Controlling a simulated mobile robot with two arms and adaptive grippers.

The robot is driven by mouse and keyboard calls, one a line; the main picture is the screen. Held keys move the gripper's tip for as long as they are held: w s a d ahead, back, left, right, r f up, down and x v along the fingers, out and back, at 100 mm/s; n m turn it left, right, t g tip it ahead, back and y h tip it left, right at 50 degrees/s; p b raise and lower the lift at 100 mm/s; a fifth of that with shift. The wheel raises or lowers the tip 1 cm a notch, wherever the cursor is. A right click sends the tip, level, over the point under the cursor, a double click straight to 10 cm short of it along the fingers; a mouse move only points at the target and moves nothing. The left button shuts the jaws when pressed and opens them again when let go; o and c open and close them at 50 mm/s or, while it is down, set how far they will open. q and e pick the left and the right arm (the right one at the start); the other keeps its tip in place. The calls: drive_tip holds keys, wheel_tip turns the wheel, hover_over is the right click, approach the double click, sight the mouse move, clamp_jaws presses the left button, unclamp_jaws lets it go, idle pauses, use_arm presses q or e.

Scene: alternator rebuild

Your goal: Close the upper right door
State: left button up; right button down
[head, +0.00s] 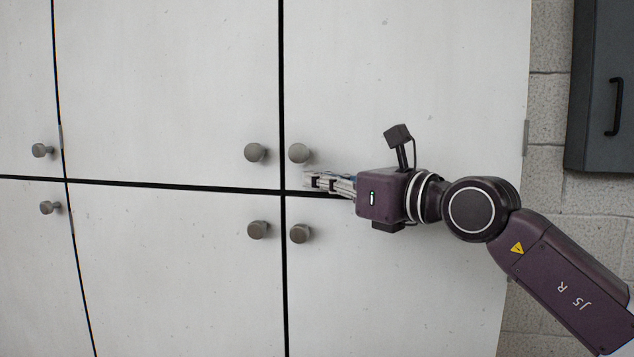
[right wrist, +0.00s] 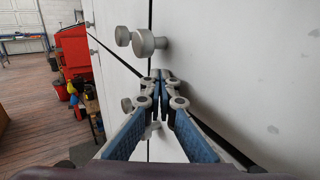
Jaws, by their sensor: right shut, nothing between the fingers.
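The upper right door (head: 410,70) is a flat pale cabinet panel. It looks flush with the panels around it, with thin dark seams along its left and bottom edges. Its round grey knob (head: 298,153) sits at its lower left corner and also shows in the right wrist view (right wrist: 147,43). My right gripper (head: 308,181) is shut and empty. Its fingertips are in front of the cabinet, just below this knob, near the horizontal seam. I cannot tell if they touch the panel. My left gripper is not in view.
Neighbouring doors carry similar knobs: upper left of the seam (head: 255,152), lower left (head: 258,229) and lower right (head: 300,233). A dark wall box (head: 603,90) hangs on the block wall at right. In the right wrist view, a red cabinet (right wrist: 75,48) stands beyond open floor.

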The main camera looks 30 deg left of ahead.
drive_tip(key=shift+d, duration=0.15)
drive_tip(key=v, duration=1.1)
drive_tip(key=shift+d, duration=0.35)
